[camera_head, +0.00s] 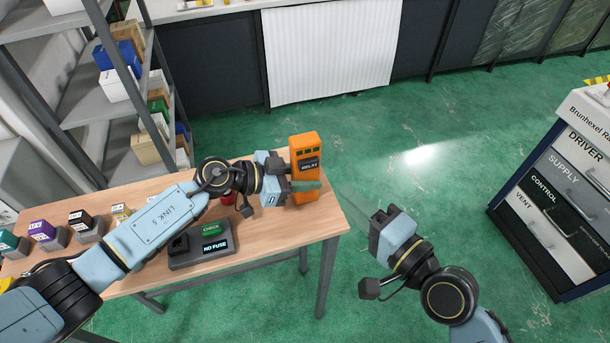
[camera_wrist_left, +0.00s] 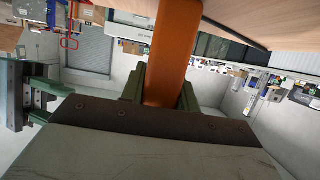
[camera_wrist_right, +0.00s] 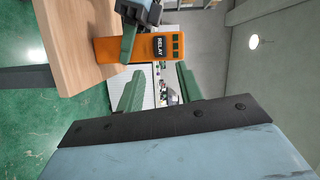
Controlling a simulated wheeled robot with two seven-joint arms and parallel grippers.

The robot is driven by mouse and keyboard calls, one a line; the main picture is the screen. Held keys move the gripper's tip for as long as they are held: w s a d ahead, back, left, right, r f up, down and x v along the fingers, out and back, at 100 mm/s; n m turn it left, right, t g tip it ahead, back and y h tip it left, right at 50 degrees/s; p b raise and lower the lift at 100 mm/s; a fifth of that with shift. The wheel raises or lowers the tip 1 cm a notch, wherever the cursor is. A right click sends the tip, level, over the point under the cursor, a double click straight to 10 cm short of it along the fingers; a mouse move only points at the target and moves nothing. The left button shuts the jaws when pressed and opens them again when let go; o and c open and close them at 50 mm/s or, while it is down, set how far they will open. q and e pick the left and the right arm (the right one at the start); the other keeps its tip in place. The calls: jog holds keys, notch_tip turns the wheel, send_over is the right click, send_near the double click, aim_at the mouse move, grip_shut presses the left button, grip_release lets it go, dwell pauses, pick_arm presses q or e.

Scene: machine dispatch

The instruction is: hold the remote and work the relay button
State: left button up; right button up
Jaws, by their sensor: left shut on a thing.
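An orange remote (camera_head: 303,148) with a dark RELAY label is held upright by my left gripper (camera_head: 304,186) near the table's right end. My left gripper is shut around the lower part of the remote. The remote's orange body fills the space between the fingers in the left wrist view (camera_wrist_left: 172,60). In the right wrist view the remote (camera_wrist_right: 145,50) lies sideways, with its RELAY label and several small dark buttons facing my right gripper. My right gripper (camera_wrist_right: 155,90) is open and empty, apart from the remote. It is right of the table in the head view (camera_head: 362,205).
The wooden table (camera_head: 285,220) carries a grey fuse station (camera_head: 205,258) with a green CHECK button and a NO FUSE display. Several coloured blocks on grey stands line the table's left. A labelled drawer cabinet (camera_head: 560,190) stands right. Green floor (camera_head: 420,140) lies open between.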

grip_shut()
dwell(1.7)
